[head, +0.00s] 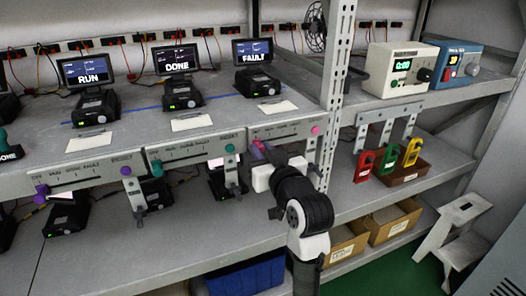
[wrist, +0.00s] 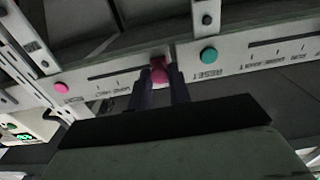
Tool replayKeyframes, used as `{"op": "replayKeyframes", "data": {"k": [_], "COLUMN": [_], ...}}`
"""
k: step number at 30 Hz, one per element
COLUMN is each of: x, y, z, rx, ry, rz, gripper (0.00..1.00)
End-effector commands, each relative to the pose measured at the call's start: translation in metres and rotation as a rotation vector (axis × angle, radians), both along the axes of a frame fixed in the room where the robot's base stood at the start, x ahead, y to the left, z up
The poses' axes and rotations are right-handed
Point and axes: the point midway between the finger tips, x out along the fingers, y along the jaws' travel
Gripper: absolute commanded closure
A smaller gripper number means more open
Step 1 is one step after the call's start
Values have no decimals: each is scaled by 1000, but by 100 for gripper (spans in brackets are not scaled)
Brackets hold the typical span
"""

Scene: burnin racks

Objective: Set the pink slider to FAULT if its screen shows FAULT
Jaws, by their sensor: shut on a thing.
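The pink slider knob (head: 257,147) sits at the left end of its slot, on the shelf-edge panel (head: 290,128) below the right-hand screen. That screen (head: 253,52) reads FAULT. My gripper (head: 262,158) reaches up to the knob from the front. In the wrist view, which is upside down, the gripper fingers (wrist: 159,88) are shut on the pink knob (wrist: 159,70), at the right end of the slot (wrist: 115,74). A round pink button (wrist: 61,88) is on the same panel; in the head view the button (head: 315,130) is at its right end.
Neighbouring panels carry a teal slider (head: 157,168) and a purple slider (head: 41,191); their screens read DONE (head: 177,59) and RUN (head: 86,70). A teal button (wrist: 208,54) is close to my gripper. A rack upright (head: 335,95) stands right of the panel.

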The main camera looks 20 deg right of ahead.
Motion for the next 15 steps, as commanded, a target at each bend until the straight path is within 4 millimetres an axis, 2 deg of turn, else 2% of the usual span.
{"op": "replayKeyframes", "data": {"k": [2,5,12,15], "x": [0,1,3,4], "y": [-2,-17,-78,-97], "z": [0,-2,-2,-2], "rx": [0,2,2,2], "ry": [1,2,0,1], "rz": [0,-3,-2,-1], "gripper": [100,100,100,100]}}
